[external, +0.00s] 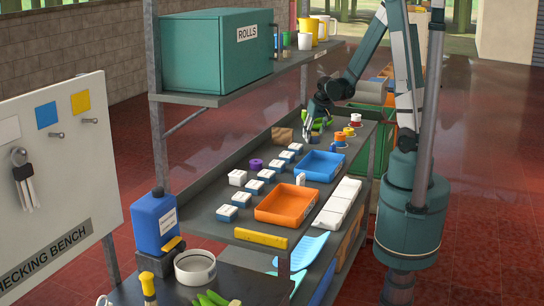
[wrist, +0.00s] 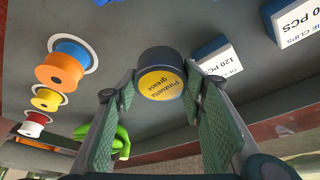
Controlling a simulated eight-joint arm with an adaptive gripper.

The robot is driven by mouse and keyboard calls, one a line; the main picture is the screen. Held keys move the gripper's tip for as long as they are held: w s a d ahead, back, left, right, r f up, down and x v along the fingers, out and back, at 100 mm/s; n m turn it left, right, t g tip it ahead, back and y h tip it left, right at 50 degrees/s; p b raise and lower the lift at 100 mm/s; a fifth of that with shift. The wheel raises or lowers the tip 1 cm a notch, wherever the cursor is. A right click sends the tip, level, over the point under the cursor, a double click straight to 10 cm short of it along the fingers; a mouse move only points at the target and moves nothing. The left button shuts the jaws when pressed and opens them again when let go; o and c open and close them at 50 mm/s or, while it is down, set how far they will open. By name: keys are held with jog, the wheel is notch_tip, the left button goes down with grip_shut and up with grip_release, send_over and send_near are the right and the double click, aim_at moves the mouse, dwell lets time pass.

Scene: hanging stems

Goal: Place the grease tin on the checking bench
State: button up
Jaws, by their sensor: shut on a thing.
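The grease tin (wrist: 161,75) is dark with a yellow lid label reading "grease" in the wrist view. My gripper (wrist: 158,88) is shut on it, one finger on each side. In the external view my gripper (external: 316,120) is over the far part of the shelf's middle level, and the tin is too small there to make out clearly. I cannot tell whether the tin touches the shelf surface. The checking bench (external: 130,291) is at the lower left, below a white panel (external: 50,190) lettered "CHECKING BENCH".
The bench carries a blue jug (external: 155,222), a round white-rimmed bowl (external: 195,267), a yellow-topped item (external: 148,284) and green items (external: 213,299). Orange (external: 287,205) and blue (external: 320,164) trays and several small boxes crowd the shelf. Coloured spools (wrist: 62,68) stand beside my gripper.

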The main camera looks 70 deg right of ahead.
jog(key=w+a+r+n+y+b, duration=0.1)
jog(key=w+a+n, duration=0.25)
jog(key=a, duration=0.35)
jog(key=w+a+r+n+t+y+b, duration=0.1)
jog(key=w+a+n, duration=0.1)
jog(key=w+a, duration=0.45)
jog(key=w+a+n+y+b, duration=0.1)
jog(key=w+a+n, duration=0.2)
jog(key=a, duration=0.5)
jog(key=w+a+r+n+y+b, duration=0.2)
jog(key=a+n, duration=0.5)
jog(key=a, duration=2.7)
jog(key=s+a+f+n+g+y+p, duration=0.15)
jog(key=s+a, duration=0.25)
jog(key=a, duration=1.1)
jog(key=s+a+r+n, duration=0.1)
jog(key=s+a+n, duration=0.25)
jog(key=a, duration=1.15)
jog(key=s+a+f+n+p, duration=0.1)
jog(key=s+a+n, duration=0.1)
jog(key=s+a, duration=1.8)
jog(key=a, duration=0.4)
jog(key=shift+s+a+f+g+y, duration=0.15)
jog(key=shift+a+f+g+y, duration=0.1)
jog(key=shift+a+g+y, duration=0.15)
